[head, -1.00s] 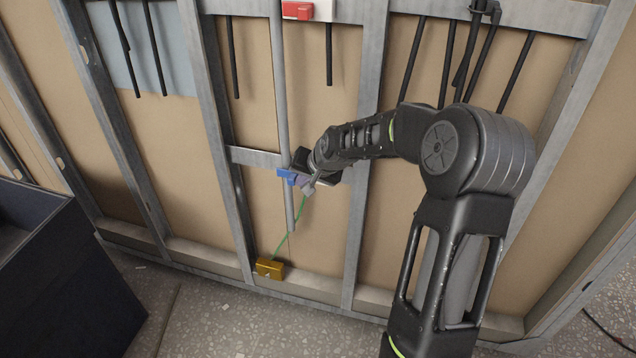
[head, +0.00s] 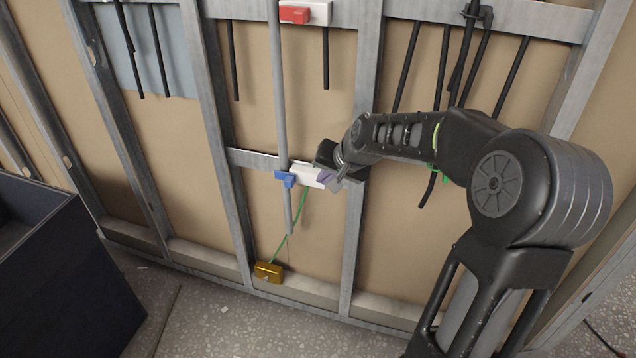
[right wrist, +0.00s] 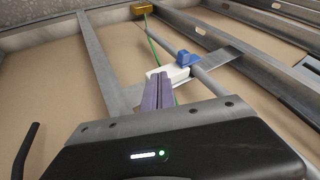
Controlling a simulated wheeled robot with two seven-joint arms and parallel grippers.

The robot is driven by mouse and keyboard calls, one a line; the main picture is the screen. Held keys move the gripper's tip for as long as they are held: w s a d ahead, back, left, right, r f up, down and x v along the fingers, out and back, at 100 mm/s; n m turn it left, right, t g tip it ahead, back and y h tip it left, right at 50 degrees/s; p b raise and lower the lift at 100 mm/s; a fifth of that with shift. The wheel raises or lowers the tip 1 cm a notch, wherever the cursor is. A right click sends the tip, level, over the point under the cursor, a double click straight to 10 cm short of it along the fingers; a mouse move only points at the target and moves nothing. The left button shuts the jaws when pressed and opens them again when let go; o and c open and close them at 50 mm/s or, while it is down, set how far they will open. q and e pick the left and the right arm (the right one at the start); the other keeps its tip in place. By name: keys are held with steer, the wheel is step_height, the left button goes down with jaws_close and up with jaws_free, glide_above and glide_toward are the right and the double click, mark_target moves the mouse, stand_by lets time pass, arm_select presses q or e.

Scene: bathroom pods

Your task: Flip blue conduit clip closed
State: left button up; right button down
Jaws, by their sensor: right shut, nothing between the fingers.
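The blue conduit clip (head: 285,179) lies across the grey vertical conduit (head: 279,90), at the left end of a white block (head: 306,175) on the crossbar. I cannot tell whether it is latched. The clip also shows in the right wrist view (right wrist: 187,58), beyond the white block (right wrist: 168,76). My right gripper (head: 328,179) is shut and empty, just right of the clip and in front of the white block's right end. Its purple-grey fingers (right wrist: 157,85) point toward the block in the right wrist view; contact is unclear. My left gripper is out of view.
A red clip (head: 295,14) on a white block sits higher on the same conduit. Metal studs (head: 222,130) flank the bay. A yellow box (head: 268,272) with a green cable (head: 292,228) is below. Black pipes hang at the upper right. A dark bin stands at left.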

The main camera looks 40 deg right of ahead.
steer(key=v, duration=0.2)
steer(key=shift+s+r, duration=0.15)
steer(key=shift+r, duration=0.1)
stand_by(0.4)
steer(key=w+a+f+n, duration=0.2)
steer(key=w+a+f, duration=0.15)
steer(key=f, duration=0.55)
steer(key=s+a+f+n+g+y+p, duration=0.1)
steer(key=s+a+f, duration=0.2)
steer(key=a+f, duration=0.4)
steer(key=s+a+f+n+y+p, duration=0.1)
steer(key=s+a+f, duration=0.2)
steer(key=a+f, duration=0.45)
steer(key=s+a+f+n+g+y+p, duration=0.1)
steer(key=s+a+f, duration=0.3)
steer(key=s+a, duration=0.5)
steer(key=s+a+f+n+g+y+p, duration=0.1)
steer(key=s+a+f+n+g+p, duration=0.1)
steer(key=s+a, duration=0.7)
step_height(320, 180, down, 3)
steer(key=s+n+g, duration=0.1)
steer(key=s+g, duration=0.1)
steer(key=shift+s+a+g+y, duration=0.15)
steer(key=shift+s+g+y, duration=0.15)
steer(key=shift+s+y, duration=0.1)
